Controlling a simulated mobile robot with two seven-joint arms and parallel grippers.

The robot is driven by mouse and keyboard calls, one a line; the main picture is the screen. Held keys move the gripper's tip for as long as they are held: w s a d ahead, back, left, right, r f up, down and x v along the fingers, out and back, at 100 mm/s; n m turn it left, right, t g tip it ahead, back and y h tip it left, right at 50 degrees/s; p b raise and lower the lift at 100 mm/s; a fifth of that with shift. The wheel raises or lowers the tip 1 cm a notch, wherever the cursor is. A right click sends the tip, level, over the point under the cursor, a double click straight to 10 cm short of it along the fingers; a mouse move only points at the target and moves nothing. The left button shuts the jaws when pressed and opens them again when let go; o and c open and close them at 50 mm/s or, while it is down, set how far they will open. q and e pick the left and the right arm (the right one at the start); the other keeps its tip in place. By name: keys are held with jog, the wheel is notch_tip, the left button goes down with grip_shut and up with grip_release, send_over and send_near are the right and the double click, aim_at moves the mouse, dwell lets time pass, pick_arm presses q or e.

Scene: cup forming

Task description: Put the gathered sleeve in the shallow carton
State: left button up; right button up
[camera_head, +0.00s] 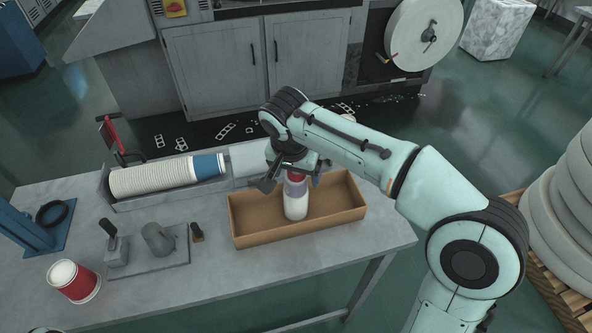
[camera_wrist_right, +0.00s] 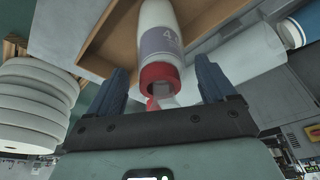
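The shallow brown carton (camera_head: 240,222) lies on the grey table; its wall also shows in the right wrist view (camera_wrist_right: 97,42). A white bottle (camera_head: 296,207) with a purple label and red top is upright within it. My right gripper (camera_head: 292,181) is over the carton at the bottle's top. In the wrist view its fingers (camera_wrist_right: 160,70) are open, with gaps beside the red top (camera_wrist_right: 158,78). A row of nested white cups (camera_head: 150,179), ending in a blue one (camera_head: 208,166), lies in a tray; I cannot tell whether this is the sleeve. My left gripper is not in view.
A white roll-like shape (camera_head: 247,160) lies behind the carton, partly hidden by my arm. A plate with metal fixtures (camera_head: 158,238) and a red-and-white cup (camera_head: 74,281) are at the left. The table is bare in front of the carton.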

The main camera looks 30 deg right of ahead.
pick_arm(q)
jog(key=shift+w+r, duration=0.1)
pick_arm(e)
jog(key=shift+r, duration=0.1)
jog(key=shift+r, duration=0.35)
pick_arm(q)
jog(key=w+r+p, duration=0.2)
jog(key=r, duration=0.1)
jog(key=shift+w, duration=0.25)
pick_arm(e)
jog(key=v, duration=1.1)
jog(key=shift+s, duration=0.15)
jog(key=shift+a+r, duration=0.1)
